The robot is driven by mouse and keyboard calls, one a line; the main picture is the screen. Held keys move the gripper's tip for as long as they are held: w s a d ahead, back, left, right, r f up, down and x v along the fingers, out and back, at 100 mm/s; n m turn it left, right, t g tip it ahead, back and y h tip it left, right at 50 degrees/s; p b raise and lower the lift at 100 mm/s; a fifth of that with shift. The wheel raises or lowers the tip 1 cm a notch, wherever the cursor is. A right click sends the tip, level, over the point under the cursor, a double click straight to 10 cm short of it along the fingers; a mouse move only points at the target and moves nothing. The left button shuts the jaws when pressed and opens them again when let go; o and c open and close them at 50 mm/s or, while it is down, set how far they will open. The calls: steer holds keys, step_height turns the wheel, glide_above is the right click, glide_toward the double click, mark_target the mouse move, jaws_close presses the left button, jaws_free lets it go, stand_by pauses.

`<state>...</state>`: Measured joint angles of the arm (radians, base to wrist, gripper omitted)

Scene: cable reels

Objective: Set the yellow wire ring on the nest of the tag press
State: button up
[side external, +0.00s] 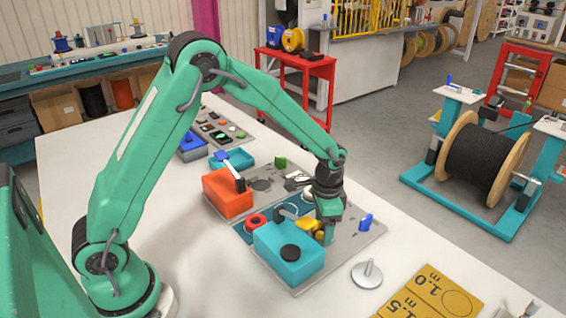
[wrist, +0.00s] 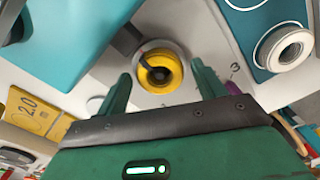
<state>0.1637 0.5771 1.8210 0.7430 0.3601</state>
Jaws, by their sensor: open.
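The yellow wire ring (wrist: 165,87) lies flat on a pale round seat on the grey plate, between my fingers in the wrist view. A dark arm crosses its middle from the teal box beside it. In the side view some yellow (side external: 306,226) shows next to the teal box (side external: 288,250), largely hidden by my gripper. My gripper (wrist: 161,68) is open, one finger on each side of the ring with visible gaps. In the side view my gripper (side external: 326,230) is low over the plate. I cannot tell how deep the fingers reach.
An orange-red box (side external: 228,194) stands behind the teal one. A blue knob (side external: 366,222) and a silver disc with a post (side external: 367,274) are to the right. Yellow cards (side external: 430,294) lie at the front. A blue panel (wrist: 256,25) carries a white ring (wrist: 284,51).

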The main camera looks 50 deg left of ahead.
steer(key=c, duration=0.9)
steer(key=shift+r, duration=3.8)
steer(key=a+n, duration=0.2)
steer(key=a, duration=0.7)
steer(key=a+f+n, duration=0.1)
steer(key=a+n, duration=0.1)
steer(key=a, duration=0.7)
steer(key=a+n, duration=0.2)
steer(key=a, duration=0.7)
steer(key=shift+f, duration=0.3)
